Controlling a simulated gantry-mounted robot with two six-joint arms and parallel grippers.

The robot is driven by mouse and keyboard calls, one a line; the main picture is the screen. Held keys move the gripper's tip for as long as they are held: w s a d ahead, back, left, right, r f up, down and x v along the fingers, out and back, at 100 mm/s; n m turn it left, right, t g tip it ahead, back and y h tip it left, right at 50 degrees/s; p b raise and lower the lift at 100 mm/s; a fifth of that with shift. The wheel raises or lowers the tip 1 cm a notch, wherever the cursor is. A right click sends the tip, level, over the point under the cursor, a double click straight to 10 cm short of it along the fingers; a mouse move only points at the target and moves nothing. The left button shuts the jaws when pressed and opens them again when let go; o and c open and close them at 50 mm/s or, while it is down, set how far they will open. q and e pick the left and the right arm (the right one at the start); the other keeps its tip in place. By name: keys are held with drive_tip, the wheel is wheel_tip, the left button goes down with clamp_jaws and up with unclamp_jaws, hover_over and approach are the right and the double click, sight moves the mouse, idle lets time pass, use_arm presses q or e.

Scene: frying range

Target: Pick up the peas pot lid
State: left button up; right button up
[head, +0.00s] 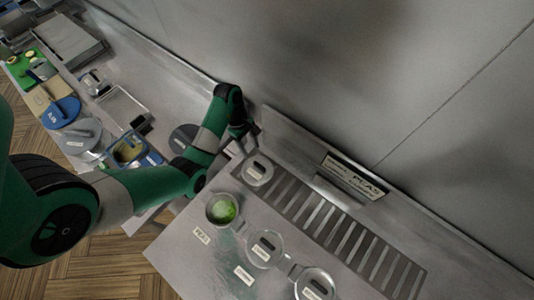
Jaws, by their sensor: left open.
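The peas pot (222,208) stands open on the steel counter, with green contents showing inside. A tag reading PEAS (200,235) lies in front of it. A round silver lid (257,172) with a pale label lies apart from the pot, at the left end of the slotted strip; its label is too small to read. It looks like the peas pot lid. My left gripper (250,140) is open and empty, just behind the lid towards the wall. I cannot tell its height above the counter. My right gripper is not in view.
Two lidded pots (265,247) (315,285) stand to the right of the peas pot. A raised sign (355,180) stands behind the slotted strip (335,225). Blue and grey lids, trays and a green board (30,68) crowd the left counter.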

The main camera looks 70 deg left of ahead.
use_arm(q)
drive_tip(key=b, duration=0.7)
hover_over(259, 165)
drive_tip(key=a, duration=0.2)
drive_tip(key=f, duration=0.4)
drive_tip(key=s+f, duration=0.1)
drive_tip(key=f, duration=0.1)
drive_tip(key=shift+d, duration=0.2)
drive_tip(key=shift+w, duration=0.1)
drive_tip(key=b+x, duration=0.1)
drive_tip(key=x, duration=0.3)
drive_tip(key=shift+d, duration=0.2)
drive_tip(key=shift+w+f, duration=0.1)
drive_tip(key=shift+f, duration=0.35)
drive_tip(key=shift+c, duration=0.3)
clamp_jaws()
